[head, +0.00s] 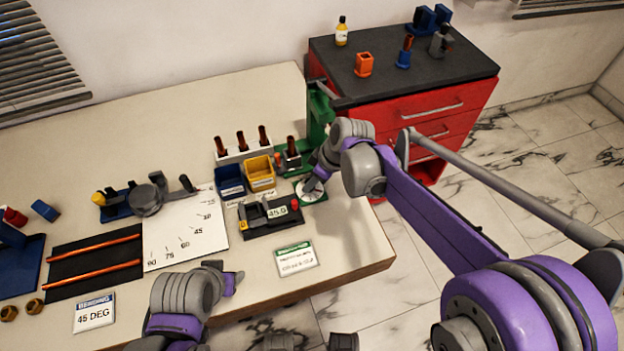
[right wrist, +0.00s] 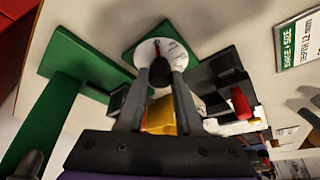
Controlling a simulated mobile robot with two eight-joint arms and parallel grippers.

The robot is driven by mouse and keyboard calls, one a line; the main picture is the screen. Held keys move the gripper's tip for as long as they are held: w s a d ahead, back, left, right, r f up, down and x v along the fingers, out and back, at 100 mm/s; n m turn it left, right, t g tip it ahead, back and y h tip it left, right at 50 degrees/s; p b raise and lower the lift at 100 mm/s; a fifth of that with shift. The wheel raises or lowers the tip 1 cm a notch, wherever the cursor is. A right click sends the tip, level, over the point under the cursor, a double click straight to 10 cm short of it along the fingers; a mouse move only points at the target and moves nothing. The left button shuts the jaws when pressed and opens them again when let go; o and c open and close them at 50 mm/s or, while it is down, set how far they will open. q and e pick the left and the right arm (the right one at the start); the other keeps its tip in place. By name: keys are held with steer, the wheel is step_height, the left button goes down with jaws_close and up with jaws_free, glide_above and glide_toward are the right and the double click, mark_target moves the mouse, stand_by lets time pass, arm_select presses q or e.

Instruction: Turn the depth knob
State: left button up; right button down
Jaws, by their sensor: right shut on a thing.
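The depth knob (right wrist: 160,74) is a dark knob in front of a round white dial (right wrist: 150,50) with a red mark, on a green base plate (right wrist: 131,53). In the right wrist view my right gripper (right wrist: 159,78) has a finger on each side of the knob and is shut on it. In the head view the white dial (head: 303,192) shows at the table's right part, with my right gripper (head: 316,181) over it, hiding the knob. My left gripper (head: 232,283) is over the table's front edge, away from the dial; its jaw opening is unclear.
A dark gauge box (head: 264,222) reading 45.0 stands left of the dial. Yellow (head: 261,174) and blue (head: 229,180) bins are behind it. A green post (head: 318,115) rises behind the dial. A green-headed card (head: 296,261) lies in front.

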steer(key=shift+m, duration=0.3)
arm_select(q)
steer(key=shift+r+p, duration=0.35)
arm_select(e)
steer(key=m+t, duration=0.1)
steer(key=m, duration=0.2)
steer(key=shift+s+a+h, duration=0.1)
steer(key=shift+h, duration=0.3)
arm_select(q)
steer(key=shift+r, duration=0.25)
arm_select(e)
steer(key=shift+m+t+h, duration=0.6)
steer(key=shift+m+h, duration=0.1)
steer(key=shift+m, duration=1.4)
steer(key=c, duration=0.6)
jaws_free()
steer(key=shift+o, duration=0.2)
arm_select(q)
steer(key=shift+w+r+p, duration=0.15)
steer(key=shift+r+p, duration=0.7)
steer(key=shift+p, duration=0.15)
arm_select(e)
steer(key=v, duration=1.1)
